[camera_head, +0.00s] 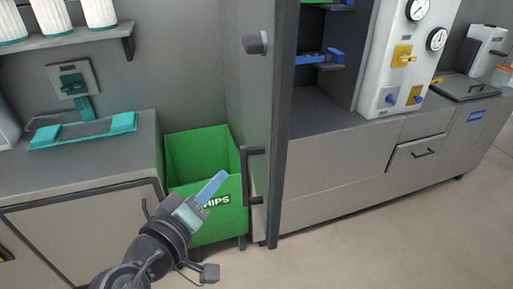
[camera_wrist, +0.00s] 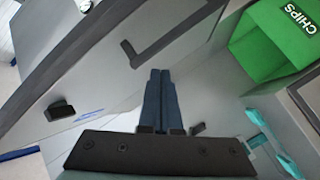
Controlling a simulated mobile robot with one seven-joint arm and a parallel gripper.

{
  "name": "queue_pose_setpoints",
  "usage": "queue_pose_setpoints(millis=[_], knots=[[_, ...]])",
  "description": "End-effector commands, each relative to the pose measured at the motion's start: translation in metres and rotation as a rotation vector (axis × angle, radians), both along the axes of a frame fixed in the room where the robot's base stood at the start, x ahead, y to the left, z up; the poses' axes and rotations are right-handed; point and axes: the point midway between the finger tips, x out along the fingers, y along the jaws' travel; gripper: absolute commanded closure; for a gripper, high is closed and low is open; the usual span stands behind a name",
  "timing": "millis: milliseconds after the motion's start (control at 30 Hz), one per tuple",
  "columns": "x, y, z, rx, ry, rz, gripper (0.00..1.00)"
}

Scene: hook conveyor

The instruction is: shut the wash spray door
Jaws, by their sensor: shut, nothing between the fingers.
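The wash spray door looks to be the tall grey panel (camera_head: 257,110) with a dark edge, standing out toward me, open, with its outer face turned left. A dark bracket handle (camera_head: 250,175) is on its left face, low down. In the wrist view the door (camera_wrist: 95,75) fills the upper left, with the handle (camera_wrist: 165,45) just ahead of the fingers. My gripper (camera_head: 213,187) is shut and empty, to the left of the handle and in front of the green bin. The wrist view shows its blue fingers (camera_wrist: 160,75) pressed together. Contact with the door cannot be told.
A green CHIPS bin (camera_head: 218,218) stands left of the door. A counter with a teal tray (camera_head: 82,131) is at the left. Right of the door are the open bay with blue fittings (camera_head: 320,58), a gauge panel (camera_head: 405,50) and low cabinets (camera_head: 335,165). Floor in front is clear.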

Motion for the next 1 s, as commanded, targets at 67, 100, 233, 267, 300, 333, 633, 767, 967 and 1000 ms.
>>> queue_pose_setpoints(millis=[67, 100, 233, 267, 300, 333, 633, 767, 967, 1000], knots=[[-0.017, 0.009, 0.0, -0.146, 0.093, -0.04, 1.0], [-0.026, 0.01, -0.004, -0.219, 0.128, -0.063, 1.0], [-0.056, 0.016, -0.009, -0.439, 0.199, -0.122, 1.0], [-0.062, 0.018, -0.01, -0.481, 0.207, -0.129, 1.0], [-0.07, 0.019, -0.009, -0.532, 0.215, -0.142, 1.0], [-0.074, 0.02, -0.009, -0.565, 0.218, -0.149, 1.0], [-0.087, 0.019, -0.009, -0.689, 0.222, -0.18, 1.0], [-0.072, 0.008, -0.008, -0.687, 0.223, -0.181, 1.0], [-0.036, -0.018, -0.007, -0.686, 0.223, -0.183, 1.0], [-0.029, -0.023, -0.007, -0.684, 0.222, -0.182, 1.0]])
